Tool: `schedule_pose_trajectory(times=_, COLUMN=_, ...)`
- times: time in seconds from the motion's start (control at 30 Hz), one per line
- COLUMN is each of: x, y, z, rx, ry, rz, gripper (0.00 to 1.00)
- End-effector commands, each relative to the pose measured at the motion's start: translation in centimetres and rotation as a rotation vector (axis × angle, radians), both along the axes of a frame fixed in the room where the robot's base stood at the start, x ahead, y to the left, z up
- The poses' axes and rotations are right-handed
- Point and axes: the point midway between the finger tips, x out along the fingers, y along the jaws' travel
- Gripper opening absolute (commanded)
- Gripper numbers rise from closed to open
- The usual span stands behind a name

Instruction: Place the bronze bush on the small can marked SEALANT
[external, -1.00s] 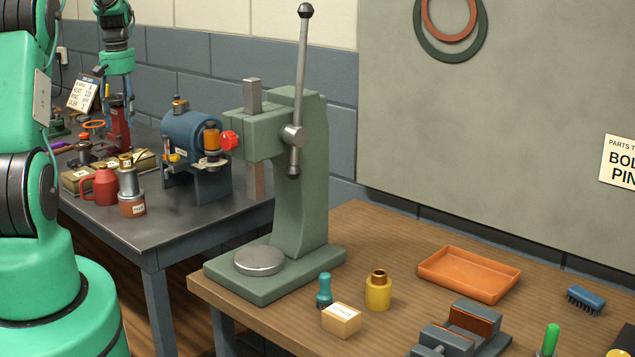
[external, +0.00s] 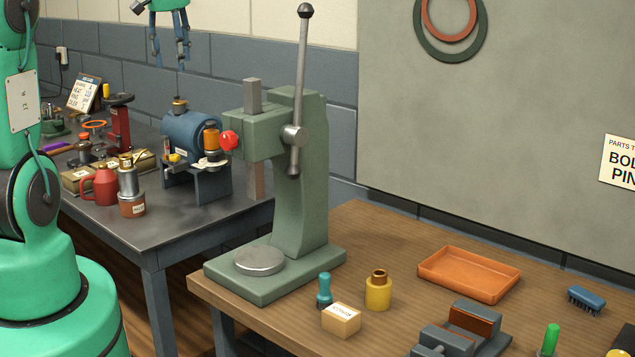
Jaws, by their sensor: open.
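My gripper (external: 171,62) hangs at the top of the external view, fingers down and apart with nothing between them. It appears above the blue casing (external: 185,132) on the far metal bench. A small bronze-coloured piece (external: 180,105) sits on top of the casing, below my gripper; it may be the bush. A small brown can (external: 132,208) with a pale label stands near the bench's front edge, with a grey metal cylinder (external: 129,182) over or right behind it. The label is too small to read, so I cannot tell if it says SEALANT.
A tall green press (external: 302,190) rises right of the casing. The wooden table holds a yellow container (external: 378,294) and an orange tray (external: 468,274). The metal bench's front right is clear.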

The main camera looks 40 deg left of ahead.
Motion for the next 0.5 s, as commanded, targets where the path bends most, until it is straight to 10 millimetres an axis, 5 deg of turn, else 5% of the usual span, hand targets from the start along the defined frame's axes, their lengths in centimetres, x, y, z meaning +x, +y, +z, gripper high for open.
schedule_pose_trajectory(times=0.1, x=-1.2, y=-4.5, z=2.3, rx=0.019, ry=-0.026, rz=-0.073, gripper=0.51)
schedule_pose_trajectory(times=0.5, x=-7.6, y=-17.2, z=6.9, rx=0.073, ry=-0.109, rz=-0.302, gripper=0.51)
